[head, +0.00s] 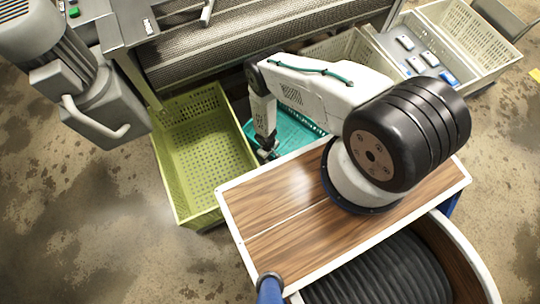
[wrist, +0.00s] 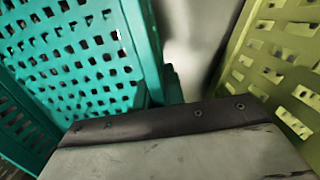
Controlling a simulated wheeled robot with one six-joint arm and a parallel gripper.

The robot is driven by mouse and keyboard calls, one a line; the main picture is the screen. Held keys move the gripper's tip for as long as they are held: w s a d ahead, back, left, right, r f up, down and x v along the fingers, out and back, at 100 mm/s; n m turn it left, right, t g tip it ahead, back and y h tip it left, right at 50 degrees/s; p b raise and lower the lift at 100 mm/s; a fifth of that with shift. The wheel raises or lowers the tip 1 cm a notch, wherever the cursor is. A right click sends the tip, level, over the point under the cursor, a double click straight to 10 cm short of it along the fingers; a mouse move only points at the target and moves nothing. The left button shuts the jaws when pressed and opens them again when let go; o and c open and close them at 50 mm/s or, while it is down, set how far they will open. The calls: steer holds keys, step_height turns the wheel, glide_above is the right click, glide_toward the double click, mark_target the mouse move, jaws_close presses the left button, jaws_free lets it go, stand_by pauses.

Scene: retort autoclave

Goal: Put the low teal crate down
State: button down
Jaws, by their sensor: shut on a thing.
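The low teal crate (head: 289,134) shows in the head view just right of my gripper, partly hidden behind my white arm and my wooden-topped body. In the wrist view its perforated teal wall (wrist: 75,60) fills the left side. My gripper (head: 266,154) is at the crate's left edge, shut on its rim. The fingertips are hard to make out. Whether the crate's underside touches the floor is hidden.
An empty yellow-green crate (head: 205,150) stands on the floor close left of my gripper; its wall (wrist: 275,65) is at the right in the wrist view. Cream crates (head: 470,35) stand at the upper right, near a surface with small packs. A mesh conveyor (head: 240,45) runs behind.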

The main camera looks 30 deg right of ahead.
steer(key=c, duration=1.5)
jaws_free()
steer(key=shift+w+a+r, duration=0.1)
steer(key=shift+w+r, duration=0.15)
steer(key=shift+r, duration=1.75)
steer(key=shift+w+a+r, duration=0.1)
steer(key=shift+w+r, duration=0.1)
steer(key=shift+r, duration=1.8)
steer(key=shift+w+a+r, duration=0.1)
steer(key=shift+w+r, duration=0.15)
steer(key=shift+r, duration=1.75)
